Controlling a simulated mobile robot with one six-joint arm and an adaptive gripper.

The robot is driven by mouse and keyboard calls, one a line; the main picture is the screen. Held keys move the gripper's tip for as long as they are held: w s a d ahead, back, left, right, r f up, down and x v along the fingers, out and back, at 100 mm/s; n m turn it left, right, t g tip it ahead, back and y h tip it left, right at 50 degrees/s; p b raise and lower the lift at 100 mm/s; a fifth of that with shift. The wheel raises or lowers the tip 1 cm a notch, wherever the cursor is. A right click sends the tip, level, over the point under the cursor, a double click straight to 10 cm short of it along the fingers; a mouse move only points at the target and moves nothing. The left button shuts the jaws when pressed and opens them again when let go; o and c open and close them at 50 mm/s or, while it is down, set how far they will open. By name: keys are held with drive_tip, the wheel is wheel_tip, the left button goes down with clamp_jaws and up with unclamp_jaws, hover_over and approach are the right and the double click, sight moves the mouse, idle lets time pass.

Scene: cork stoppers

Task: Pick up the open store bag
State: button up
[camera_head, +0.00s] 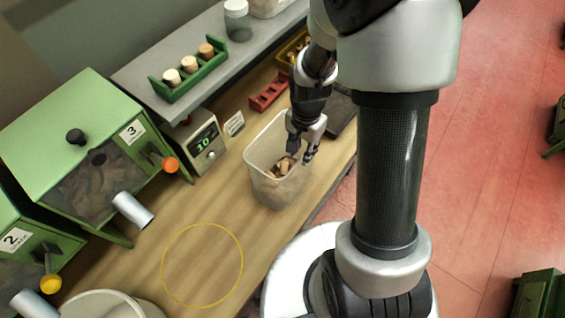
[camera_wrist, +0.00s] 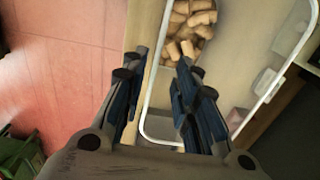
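The open store bag (camera_head: 278,194) is a pale, see-through, box-shaped container on the wooden bench, upright, with its top open. Several corks (camera_head: 284,167) lie inside it. In the wrist view, the bag's pale interior (camera_wrist: 240,60) fills the right half, and the corks (camera_wrist: 190,25) show at the top. My gripper (camera_head: 299,155) is at the bag's right side, at its rim. In the wrist view, its fingers (camera_wrist: 160,75) are apart, one outside the bag and one over its inside, with the rim between them. I cannot tell whether they touch the wall.
A scale reading 10 (camera_head: 205,143) and a red rack (camera_head: 269,91) stand behind the bag. Green dispensers (camera_head: 75,140) with spouts line the left. A yellow circle (camera_head: 203,265) marks clear bench in front. A white bucket (camera_head: 100,302) stands at the bottom left.

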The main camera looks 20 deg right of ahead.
sight(301, 166)
drive_tip(key=shift+s+d+f+b, duration=0.1)
drive_tip(key=shift+s+f+b, duration=0.05)
drive_tip(key=shift+f, duration=2.05)
drive_tip(key=shift+s+f+b, duration=0.15)
drive_tip(key=shift+f, duration=2.05)
drive_tip(key=shift+c, duration=0.3)
clamp_jaws()
